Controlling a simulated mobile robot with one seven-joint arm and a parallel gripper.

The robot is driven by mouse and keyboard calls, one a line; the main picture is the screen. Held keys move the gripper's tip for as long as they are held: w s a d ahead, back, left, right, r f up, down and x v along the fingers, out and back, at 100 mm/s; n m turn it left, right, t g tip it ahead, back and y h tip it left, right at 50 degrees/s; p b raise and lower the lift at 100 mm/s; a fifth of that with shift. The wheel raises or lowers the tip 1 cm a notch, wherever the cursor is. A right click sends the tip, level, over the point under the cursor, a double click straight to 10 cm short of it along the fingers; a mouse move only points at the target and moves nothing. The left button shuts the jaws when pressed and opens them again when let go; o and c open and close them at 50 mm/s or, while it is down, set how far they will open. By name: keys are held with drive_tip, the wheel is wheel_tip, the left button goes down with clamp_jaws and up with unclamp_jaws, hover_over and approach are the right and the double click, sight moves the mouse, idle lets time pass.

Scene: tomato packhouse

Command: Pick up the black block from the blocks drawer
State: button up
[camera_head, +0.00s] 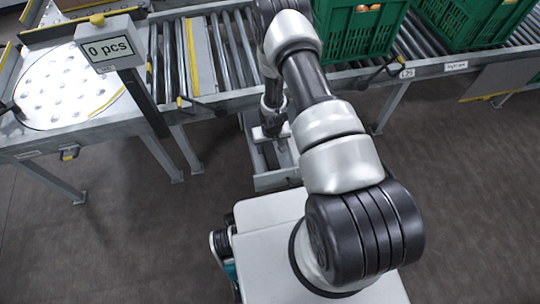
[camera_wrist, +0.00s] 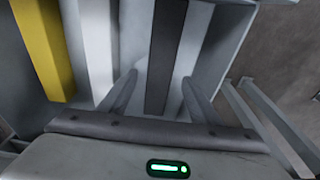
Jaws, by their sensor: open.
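A long dark strip, which looks like the black block (camera_wrist: 164,50), lies in the grey blocks drawer (camera_wrist: 228,42) in the wrist view. My gripper (camera_wrist: 160,78) is open above it, with one finger on each side of the dark strip. A gap shows between the strip and each finger; how far the fingertips are above it I cannot tell. In the head view the drawer (camera_head: 277,181) stands pulled out below the roller conveyor, and my gripper (camera_head: 271,131) is over it. My arm hides part of the drawer there.
A yellow bar (camera_wrist: 44,48) and a pale strip (camera_wrist: 98,45) run left of the dark strip. Green crates (camera_head: 358,38) stand on the roller conveyor (camera_head: 235,50). The floor in front is clear.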

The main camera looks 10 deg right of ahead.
sight(270, 152)
wheel_tip(270, 152, down, 5)
drive_tip(key=shift+f+b, duration=0.1)
drive_tip(key=shift+b, duration=0.9)
drive_tip(key=shift+w, duration=0.1)
drive_tip(key=c, duration=1.3)
